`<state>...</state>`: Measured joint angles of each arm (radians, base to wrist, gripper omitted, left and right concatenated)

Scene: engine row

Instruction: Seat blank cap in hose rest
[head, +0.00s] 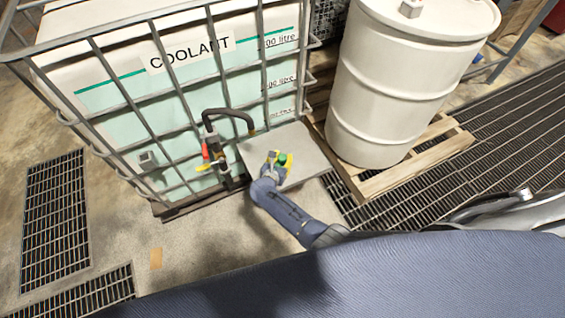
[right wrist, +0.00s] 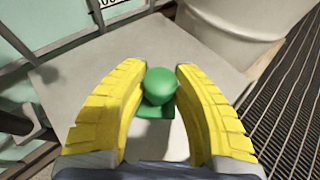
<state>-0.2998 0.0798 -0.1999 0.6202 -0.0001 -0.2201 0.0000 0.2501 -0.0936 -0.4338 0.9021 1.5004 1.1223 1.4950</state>
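A green piece with a rounded knob and a flat square base, which looks like the blank cap (head: 284,159), is above the pale grey slab beside the coolant tank. In the right wrist view the cap (right wrist: 160,86) sits between the yellow fingers of my right gripper (right wrist: 161,75), which touch its knob on both sides. My right gripper (head: 281,161) also shows in the head view, over the slab. A black hose (head: 232,112) arcs from the tank's valve, its end near the slab's back edge. I cannot make out a separate hose rest. My left gripper is not in view.
The caged coolant tank (head: 190,70) stands behind and left, with a valve with red and yellow parts (head: 209,160). A white drum (head: 400,80) stands on a wooden pallet (head: 420,160) at right. The grey slab (head: 312,152) is mostly bare. Floor grates lie at both sides.

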